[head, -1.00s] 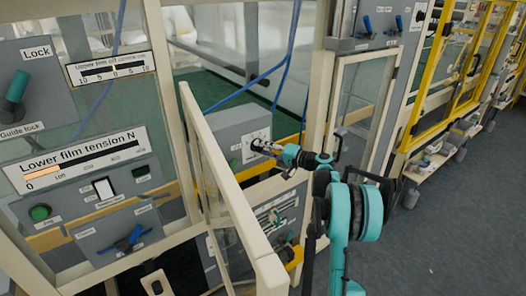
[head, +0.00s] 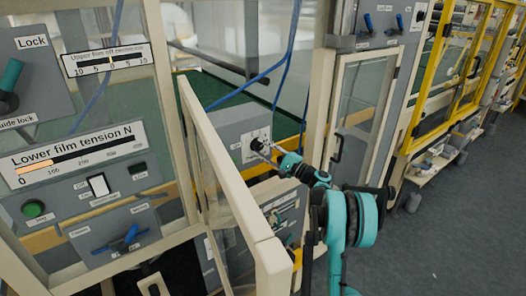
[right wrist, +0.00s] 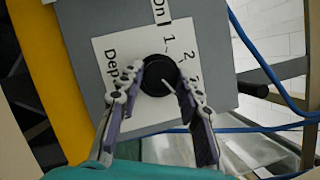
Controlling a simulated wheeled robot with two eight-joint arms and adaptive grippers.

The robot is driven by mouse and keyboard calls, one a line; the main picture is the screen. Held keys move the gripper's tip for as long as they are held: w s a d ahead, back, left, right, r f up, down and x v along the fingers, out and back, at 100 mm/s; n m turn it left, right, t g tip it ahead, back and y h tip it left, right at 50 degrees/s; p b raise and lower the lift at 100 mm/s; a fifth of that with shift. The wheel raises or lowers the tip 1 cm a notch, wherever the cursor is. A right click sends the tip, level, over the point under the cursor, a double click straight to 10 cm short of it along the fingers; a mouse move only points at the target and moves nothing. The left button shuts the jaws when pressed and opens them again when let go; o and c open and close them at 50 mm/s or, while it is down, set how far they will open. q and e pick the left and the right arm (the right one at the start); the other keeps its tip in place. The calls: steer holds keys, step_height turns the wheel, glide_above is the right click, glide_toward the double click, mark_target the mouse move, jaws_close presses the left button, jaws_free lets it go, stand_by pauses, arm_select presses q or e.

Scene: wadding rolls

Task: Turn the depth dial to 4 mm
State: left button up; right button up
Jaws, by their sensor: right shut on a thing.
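The depth dial (right wrist: 157,68) is a round black knob on a white label plate (right wrist: 117,45) with the numbers 1 and 2 and a partly hidden further mark. In the head view the dial (head: 256,144) sits on a grey box (head: 226,127) behind the open frame door. My right gripper (right wrist: 159,80) is shut on the dial, one finger on either side of it. It also reaches the dial in the head view (head: 265,149). A thin pale line shows at the dial's lower right, possibly its pointer. The lower part of the plate is hidden by the fingers. My left gripper is not in view.
The cream door edge (head: 225,165) stands left of my right arm. Blue cables (head: 262,75) hang behind the grey box and pass close to it in the wrist view (right wrist: 262,90). A control panel (head: 80,180) is at the left. Open floor (head: 450,220) lies at the right.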

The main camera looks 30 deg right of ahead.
steer(key=shift+m, duration=0.3)
steer(key=o, duration=1.2)
steer(key=shift+c, duration=0.2)
steer(key=v, duration=1.2)
steer(key=shift+f, duration=0.2)
steer(key=shift+a, duration=0.1)
